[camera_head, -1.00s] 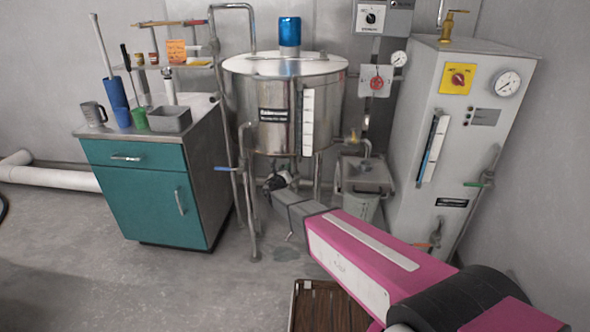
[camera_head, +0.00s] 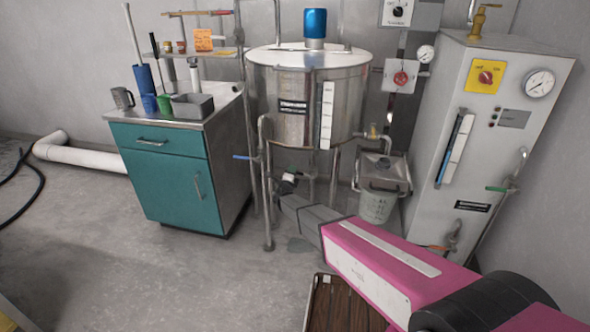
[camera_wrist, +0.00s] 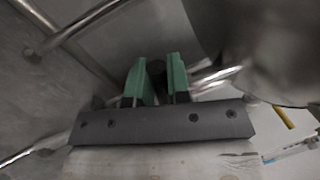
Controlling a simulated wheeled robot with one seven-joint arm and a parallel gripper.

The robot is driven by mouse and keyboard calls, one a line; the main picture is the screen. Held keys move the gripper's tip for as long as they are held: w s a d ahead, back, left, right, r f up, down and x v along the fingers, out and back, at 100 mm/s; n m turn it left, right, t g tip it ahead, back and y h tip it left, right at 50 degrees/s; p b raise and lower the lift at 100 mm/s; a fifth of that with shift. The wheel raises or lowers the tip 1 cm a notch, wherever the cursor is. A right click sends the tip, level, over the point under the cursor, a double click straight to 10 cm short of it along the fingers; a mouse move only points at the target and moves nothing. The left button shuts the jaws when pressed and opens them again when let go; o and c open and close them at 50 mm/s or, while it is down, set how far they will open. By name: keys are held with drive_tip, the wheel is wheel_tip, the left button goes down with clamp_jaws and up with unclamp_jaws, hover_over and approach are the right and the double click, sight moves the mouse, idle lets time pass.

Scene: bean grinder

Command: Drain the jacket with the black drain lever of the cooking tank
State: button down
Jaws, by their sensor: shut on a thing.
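The cooking tank (camera_head: 275,118) is a steel cylinder on legs with a blue motor on top, at the middle of the head view. My gripper (camera_wrist: 157,76) has green fingers, shut on a dark piece between them, which looks like the black drain lever (camera_wrist: 156,70). In the head view my gripper (camera_head: 289,172) is low under the tank, between its legs and pipes. The lever is not clear there, and its angle cannot be told. The tank's curved underside (camera_wrist: 265,45) fills the wrist view's upper right.
A blue-handled valve (camera_head: 246,157) is on a pipe left of my gripper. A grey cabinet (camera_head: 448,140) is farther right, a teal cupboard (camera_head: 165,180) at left. Steel pipes surround the gripper closely.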

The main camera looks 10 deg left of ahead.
drive_tip(key=shift+a+f+n+y, duration=0.1)
drive_tip(key=shift+f+n+y, duration=0.2)
drive_tip(key=shift+f+n, duration=0.95)
drive_tip(key=shift+r+n, duration=0.15)
drive_tip(key=shift+n, duration=0.1)
drive_tip(key=c, duration=1.1)
unclamp_jaws()
drive_tip(key=shift+s, duration=0.1)
drive_tip(key=s+f, duration=0.2)
drive_tip(key=s, duration=0.8)
drive_tip(key=shift+s+a, duration=0.2)
drive_tip(key=shift+d, duration=0.1)
